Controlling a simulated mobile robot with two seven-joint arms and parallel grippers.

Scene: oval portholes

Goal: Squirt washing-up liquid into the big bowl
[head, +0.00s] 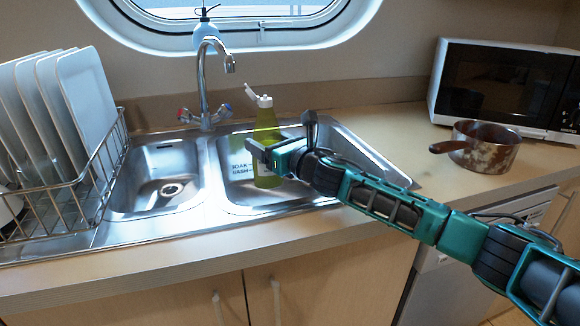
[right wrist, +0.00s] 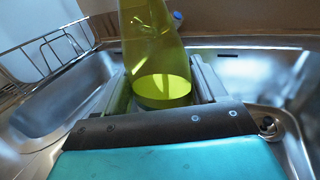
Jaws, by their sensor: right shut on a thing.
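The washing-up liquid bottle (head: 266,130) is yellow-green and see-through, with a white flip cap (head: 263,100) that stands open. It is about upright over the big bowl (head: 236,190), the right-hand steel basin. Whether its base touches the bowl cannot be told. My right gripper (head: 280,148) is shut on the bottle around its middle. In the right wrist view the bottle (right wrist: 155,50) sits between the two fingers, its top out of frame. The marks SOAK and WASH show on the bowl's wall. My left gripper is not in view.
The small basin (head: 150,190) and a rack (head: 70,215) of white plates are at left. The tap (head: 203,85) rises behind the basins, with a pale blue spray bottle (head: 205,30) behind it. A rusty pan (head: 483,150) and microwave (head: 500,90) stand right.

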